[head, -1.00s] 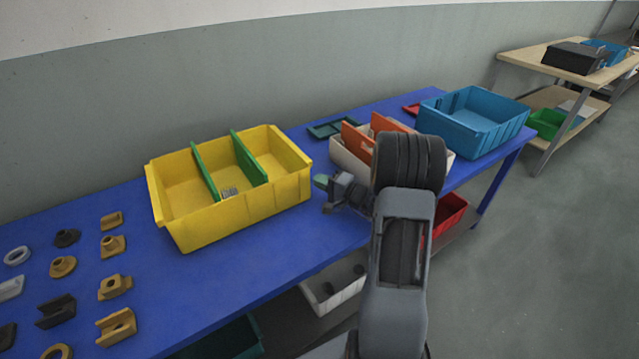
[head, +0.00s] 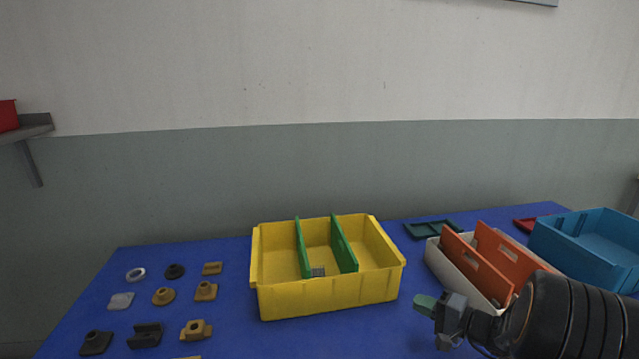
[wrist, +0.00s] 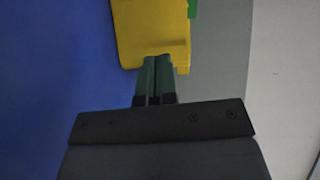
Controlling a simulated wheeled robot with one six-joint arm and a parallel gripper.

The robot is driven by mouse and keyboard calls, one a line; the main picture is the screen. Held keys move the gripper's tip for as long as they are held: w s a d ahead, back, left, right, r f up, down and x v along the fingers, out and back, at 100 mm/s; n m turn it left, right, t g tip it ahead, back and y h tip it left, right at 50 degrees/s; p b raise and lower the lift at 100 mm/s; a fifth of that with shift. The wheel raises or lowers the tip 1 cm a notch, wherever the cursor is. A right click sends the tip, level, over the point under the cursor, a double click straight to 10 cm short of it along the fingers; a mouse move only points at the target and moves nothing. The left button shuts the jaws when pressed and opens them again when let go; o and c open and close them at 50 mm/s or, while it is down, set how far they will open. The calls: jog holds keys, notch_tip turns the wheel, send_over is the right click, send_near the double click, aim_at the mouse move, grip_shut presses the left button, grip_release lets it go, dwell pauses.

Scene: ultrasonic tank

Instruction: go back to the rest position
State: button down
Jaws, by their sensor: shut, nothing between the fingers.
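My gripper (head: 425,304) is at the lower right in the head view, above the blue table (head: 224,334) and to the right of the yellow bin (head: 328,297). In the wrist view its green fingers (wrist: 155,78) are together with nothing between them. They point toward the yellow bin's wall (wrist: 152,30); I cannot tell the gap. The bin has two green dividers (head: 344,243) and a small grey item (head: 318,272) in its middle compartment.
A white box with orange dividers (head: 462,259) stands close behind my gripper, with a blue bin (head: 592,240) farther right. Several small brown, black and white parts (head: 163,296) lie on the left. Table between parts and yellow bin is clear.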

jog(key=s+a+r+n+g+p, duration=0.4)
jog(key=s+a+r+g+p, duration=0.15)
jog(key=a+r+g, duration=0.35)
jog(key=s+a+r+n+h+p, duration=0.2)
jog(key=s+r+n+h+p, duration=0.3)
jog(key=s+r+h+p, duration=0.4)
jog(key=shift+s+a+r+t+h, duration=0.2)
jog(key=shift+s+r+t+h, duration=0.2)
jog(key=shift+s+r+h, duration=0.7)
jog(key=shift+s+f, duration=0.15)
jog(key=shift+f, duration=0.05)
